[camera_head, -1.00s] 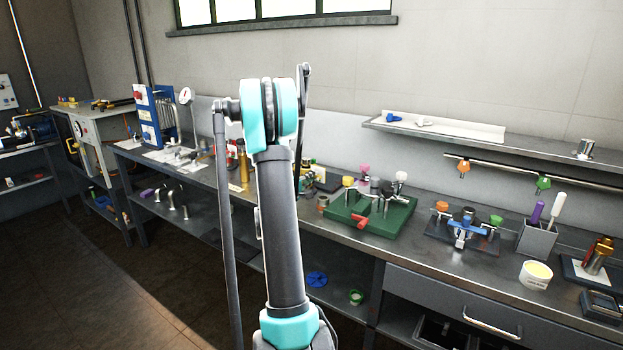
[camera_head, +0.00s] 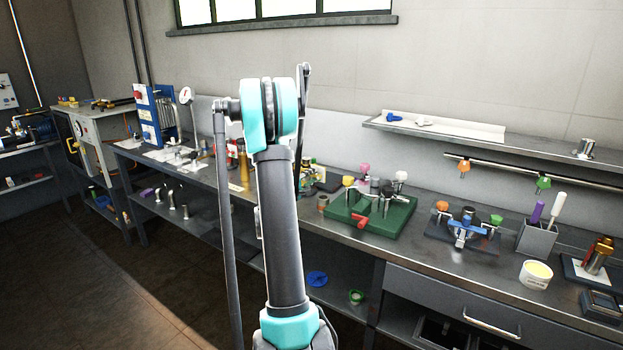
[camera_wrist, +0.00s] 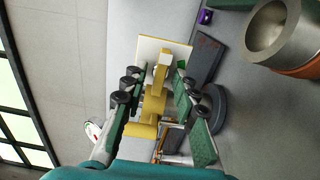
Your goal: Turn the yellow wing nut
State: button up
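In the wrist view a yellow fitting (camera_wrist: 153,104), with a stepped body and a lobe low on the left, stands in front of a pale yellowish plate (camera_wrist: 176,49). I take it as the yellow wing nut and its mount; I cannot tell the two apart. My gripper (camera_wrist: 161,70) has its two green fingers apart, one on each side of the yellow piece. Narrow gaps show near the tips, and I see no clear contact. In the head view my arm hides the gripper and most of this spot on the bench.
A dark grey block (camera_wrist: 205,58) and a round dark part lie right of the fingers in the wrist view. A large metal cup (camera_wrist: 270,27) is at upper right. In the head view a green fixture board (camera_head: 395,215) and a blue clamp fixture (camera_head: 465,232) stand right of my arm.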

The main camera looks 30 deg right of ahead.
jog(key=v, duration=1.2)
jog(key=shift+f, duration=0.1)
dwell(0.4)
jog(key=s+a+f+m+g+y, duration=0.1)
jog(key=s+a+f+y, duration=0.3)
jog(key=s+a, duration=0.4)
jog(key=s+a+f+m+y, duration=0.2)
jog(key=s+a+f+y, duration=0.3)
jog(key=a, duration=0.7)
jog(key=s+a+f+m+g+y, duration=0.1)
jog(key=s+a+f+y, duration=0.3)
jog(key=s+a+y, duration=0.3)
jog(key=s+a, duration=0.3)
jog(key=s, duration=0.1)
jog(key=shift+a+f+g+y, duration=0.25)
jog(key=shift+a+g+y, duration=0.05)
jog(key=shift+a, duration=0.1)
